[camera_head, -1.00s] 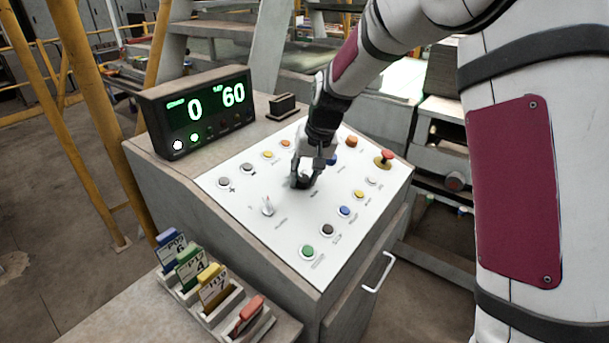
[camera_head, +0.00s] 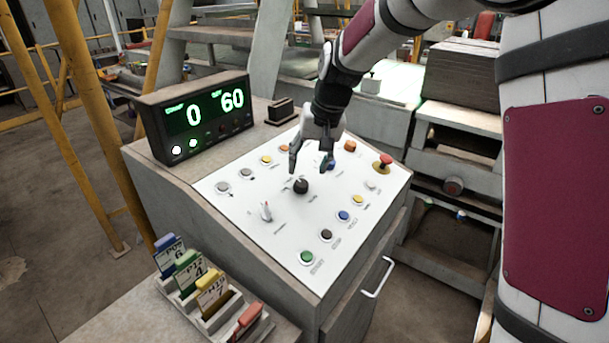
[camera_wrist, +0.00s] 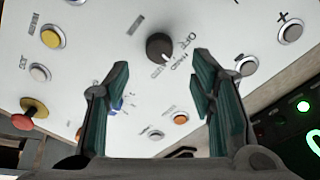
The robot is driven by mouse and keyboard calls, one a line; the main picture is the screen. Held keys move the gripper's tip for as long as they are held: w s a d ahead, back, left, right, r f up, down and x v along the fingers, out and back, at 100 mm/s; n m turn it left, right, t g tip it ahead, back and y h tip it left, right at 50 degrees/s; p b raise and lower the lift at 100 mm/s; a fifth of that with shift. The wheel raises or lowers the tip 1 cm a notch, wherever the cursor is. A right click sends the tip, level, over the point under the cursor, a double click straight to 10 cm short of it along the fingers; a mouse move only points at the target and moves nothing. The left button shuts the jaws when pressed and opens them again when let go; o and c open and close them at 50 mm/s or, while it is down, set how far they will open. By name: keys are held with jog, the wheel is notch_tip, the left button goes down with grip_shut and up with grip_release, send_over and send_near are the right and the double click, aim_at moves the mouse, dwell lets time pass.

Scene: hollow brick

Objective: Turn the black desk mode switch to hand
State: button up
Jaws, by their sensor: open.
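The black mode switch (camera_head: 301,186) is a round knob in the middle of the white panel (camera_head: 238,205) on the sloped desk. In the wrist view the black knob (camera_wrist: 160,47) shows beyond my fingertips, with lettering beside it that seems to read OFF and HAND.
A white-grey selector (camera_head: 266,211) stands to the left of the knob. Several coloured buttons surround both, with a red mushroom button (camera_head: 384,160) at the right. A display box (camera_head: 196,112) reads 0 and 60. A card rack (camera_head: 220,312) stands in front.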

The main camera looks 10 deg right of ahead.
jog(key=v, duration=0.5)
jog(key=shift+s+d+r, duration=0.1)
jog(key=shift+r, duration=0.15)
jog(key=s+d+r+t+h, duration=0.15)
jog(key=s+r, duration=0.25)
jog(key=s, duration=0.4)
jog(key=s+d+r, duration=0.3)
jog(key=s, duration=0.5)
jog(key=s+d+f+n+t, duration=0.1)
jog(key=s+d+f, duration=0.1)
jog(key=s, duration=1.2)
jog(key=shift+s+d+h, duration=0.35)
jog(key=shift+s+d, duration=0.05)
jog(key=shift+d, duration=0.1)
jog(key=shift+w, duration=0.1)
